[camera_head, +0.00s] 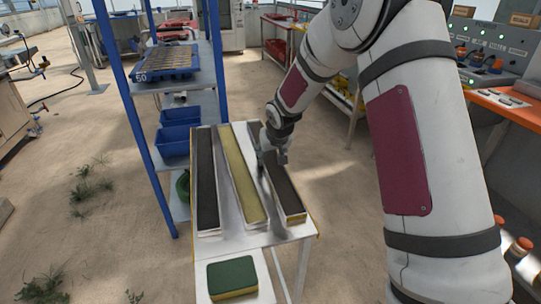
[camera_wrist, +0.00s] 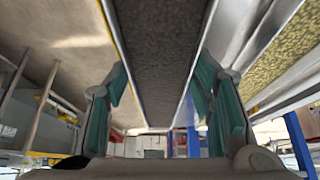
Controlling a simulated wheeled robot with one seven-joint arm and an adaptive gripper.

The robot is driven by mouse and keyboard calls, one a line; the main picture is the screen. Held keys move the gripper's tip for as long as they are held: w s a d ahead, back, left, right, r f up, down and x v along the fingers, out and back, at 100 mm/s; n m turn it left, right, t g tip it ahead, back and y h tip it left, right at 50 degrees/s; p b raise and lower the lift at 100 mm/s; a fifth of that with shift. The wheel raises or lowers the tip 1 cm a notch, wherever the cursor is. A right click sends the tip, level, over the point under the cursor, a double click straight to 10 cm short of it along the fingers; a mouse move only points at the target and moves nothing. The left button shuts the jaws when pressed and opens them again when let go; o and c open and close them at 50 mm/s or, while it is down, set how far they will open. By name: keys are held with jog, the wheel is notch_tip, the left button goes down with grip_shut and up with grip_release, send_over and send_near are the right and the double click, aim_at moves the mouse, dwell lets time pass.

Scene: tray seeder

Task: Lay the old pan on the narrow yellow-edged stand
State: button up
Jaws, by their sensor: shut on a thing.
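Three long narrow pans lie side by side on a pale metal stand (camera_head: 285,236) that has a yellow strip at its right edge. The left pan (camera_head: 208,185) has dark contents, the middle pan (camera_head: 242,175) yellowish ones. The right pan (camera_head: 286,192) has dark contents and a pale rim. My gripper (camera_head: 272,157) is shut across this right pan. In the wrist view the teal fingers of my gripper (camera_wrist: 165,100) stand on both sides of the dark pan (camera_wrist: 158,55). I cannot tell whether this pan rests on the stand or is slightly raised. No label marks which pan is old.
A green and yellow sponge (camera_head: 232,277) lies at the stand's near end. A blue-post shelf (camera_head: 177,86) with blue bins (camera_head: 180,140) stands close on the left. An orange-edged control bench (camera_head: 500,103) is at the right. Open floor (camera_head: 120,130) lies left of the shelf.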

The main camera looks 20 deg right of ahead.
jog(key=o, duration=1.2)
jog(key=shift+o, duration=0.2)
jog(key=shift+f, duration=0.1)
jog(key=v, duration=1.2)
jog(key=s+d+r+g+h, duration=0.1)
jog(key=s+r, duration=0.3)
jog(key=s, duration=0.6)
jog(key=s+d+r+g, duration=0.1)
jog(key=s+r, duration=0.4)
jog(key=s, duration=0.5)
jog(key=s+a+g, duration=0.1)
jog(key=s+g, duration=0.2)
jog(key=s, duration=2.3)
notch_tip(320, 180, up, 21)
jog(key=t+y+p, duration=0.1)
jog(key=t+p, duration=0.2)
jog(key=p, duration=1.6)
jog(key=shift+w+a+f+p, duration=0.15)
jog(key=shift+a+f+p, duration=0.1)
jog(key=shift+a+p, duration=0.15)
